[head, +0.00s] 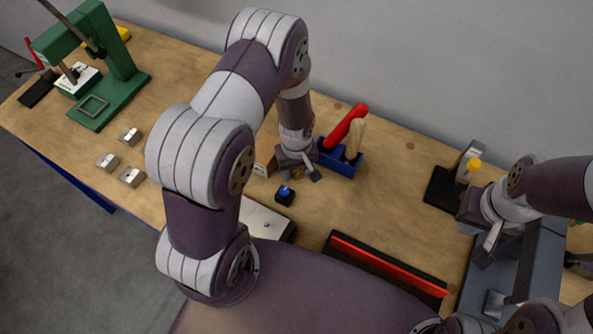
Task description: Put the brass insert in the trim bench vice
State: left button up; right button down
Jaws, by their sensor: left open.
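My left gripper (298,175) points down over the middle of the bench, its fingers apart. It is just behind a small dark block with a blue top (285,196). A tiny brownish spot shows near the fingers; I cannot tell whether it is the brass insert. No brass insert is clearly visible. A grey-blue metal fixture (541,262) at the right may be the trim bench vice, but my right arm partly covers it. My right gripper (487,246) is above its left side; I cannot tell how far its fingers are apart.
A blue holder (342,162) with red and wooden handles stands behind my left gripper. A green press (110,95) is far left, with three metal blocks (131,177) nearer. A red-edged black strip (390,268) lies in front. A black-based stand (443,190) is right. Bare wood lies between.

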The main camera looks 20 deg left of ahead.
pick_arm(q)
jog(key=shift+w+f, duration=0.1)
jog(key=shift+f, duration=0.05)
grip_shut()
